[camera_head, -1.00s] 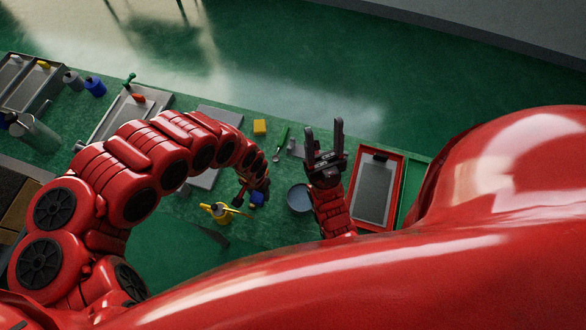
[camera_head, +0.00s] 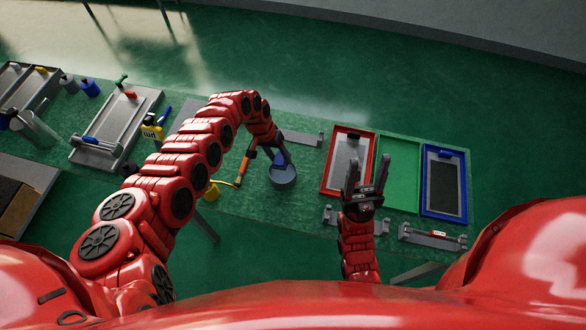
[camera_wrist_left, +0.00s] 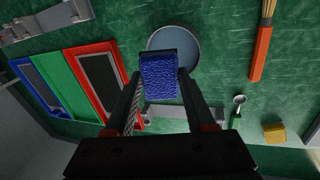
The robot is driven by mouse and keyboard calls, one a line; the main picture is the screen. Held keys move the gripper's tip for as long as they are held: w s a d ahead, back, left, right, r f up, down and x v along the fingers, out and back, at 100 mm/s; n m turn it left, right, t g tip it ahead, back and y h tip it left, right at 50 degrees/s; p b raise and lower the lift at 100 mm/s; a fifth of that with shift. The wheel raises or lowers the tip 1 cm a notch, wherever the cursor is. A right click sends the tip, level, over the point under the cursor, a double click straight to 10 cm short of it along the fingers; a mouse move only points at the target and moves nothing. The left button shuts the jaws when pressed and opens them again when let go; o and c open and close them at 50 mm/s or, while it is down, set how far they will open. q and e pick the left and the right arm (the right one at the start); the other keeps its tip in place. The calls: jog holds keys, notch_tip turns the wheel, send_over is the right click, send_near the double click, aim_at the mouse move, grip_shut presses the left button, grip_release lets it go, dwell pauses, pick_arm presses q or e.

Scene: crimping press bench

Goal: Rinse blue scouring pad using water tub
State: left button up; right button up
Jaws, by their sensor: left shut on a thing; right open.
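The blue scouring pad (camera_wrist_left: 159,76) is between the fingers of my left gripper (camera_wrist_left: 158,82), which is shut on it. In the head view the pad (camera_head: 280,159) shows at the round grey water tub (camera_head: 283,180), with the left gripper (camera_head: 281,151) above it. In the left wrist view the pad overlaps the near part of the tub (camera_wrist_left: 184,44). I cannot tell whether the pad touches the water. My right gripper (camera_head: 369,170) is open and empty, its fingers pointing away from me, right of the tub.
An orange-handled brush (camera_head: 247,160) lies left of the tub. A red-framed tray (camera_head: 326,174), a green panel (camera_head: 399,175) and a blue-framed tray (camera_head: 424,182) are to the right. A yellow sponge (camera_wrist_left: 274,133) and a spoon-like tool (camera_wrist_left: 239,100) show in the wrist view.

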pick_arm(q)
jog(key=shift+a, duration=0.1)
jog(key=shift+f, duration=0.1)
jog(key=shift+w+f+b, duration=0.1)
jog(key=shift+f+b, duration=0.75)
jog(key=shift+b, duration=0.05)
notch_tip(320, 180, down, 6)
jog(key=b, duration=0.5)
jog(key=shift+f+b, duration=0.15)
jog(key=shift+b, duration=0.25)
jog(key=shift+a, duration=0.1)
